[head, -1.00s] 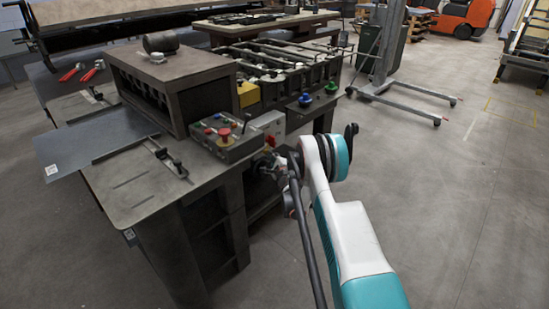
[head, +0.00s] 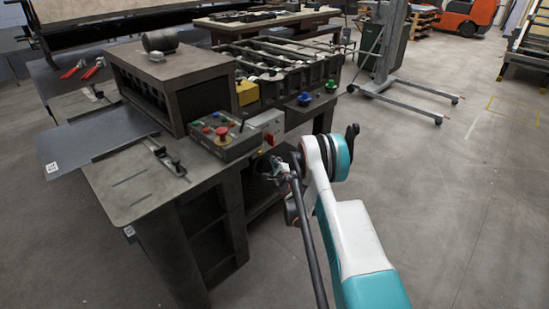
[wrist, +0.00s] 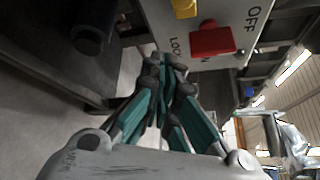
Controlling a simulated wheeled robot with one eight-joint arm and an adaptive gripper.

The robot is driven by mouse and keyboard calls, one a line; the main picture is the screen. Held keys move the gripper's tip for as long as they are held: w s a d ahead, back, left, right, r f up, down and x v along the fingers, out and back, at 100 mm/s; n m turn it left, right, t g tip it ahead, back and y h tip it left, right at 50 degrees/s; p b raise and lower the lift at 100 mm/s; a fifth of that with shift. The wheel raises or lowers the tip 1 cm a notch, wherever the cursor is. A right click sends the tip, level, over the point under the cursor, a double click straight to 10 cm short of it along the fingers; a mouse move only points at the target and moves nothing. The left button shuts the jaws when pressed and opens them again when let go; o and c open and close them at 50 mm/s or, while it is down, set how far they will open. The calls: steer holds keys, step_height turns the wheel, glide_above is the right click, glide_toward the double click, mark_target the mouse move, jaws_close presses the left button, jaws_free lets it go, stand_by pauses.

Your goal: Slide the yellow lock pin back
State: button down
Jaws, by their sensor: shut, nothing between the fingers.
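The yellow lock pin (wrist: 185,8) shows at the top edge of the wrist view, partly cut off by the frame. It sits on a light grey switch panel (wrist: 222,12) beside a red switch handle (wrist: 212,40), near "LOCK" and "OFF" lettering. My gripper (wrist: 166,62) is shut and empty, its fingertips just below and left of the red handle in the picture, apart from the pin. In the head view my gripper (head: 266,166) is below the switch panel (head: 268,124) at the machine's side. I cannot make out the pin there.
A control box with coloured buttons (head: 224,137) stands beside the panel on the machine table (head: 130,195). A dark round part (wrist: 92,38) is at the upper left of the wrist view. Open floor (head: 440,200) lies to the right.

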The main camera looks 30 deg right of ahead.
steer(key=v, duration=0.7)
steer(key=shift+a+p, duration=0.2)
steer(key=shift+p, duration=0.25)
steer(key=shift+s+r, duration=0.1)
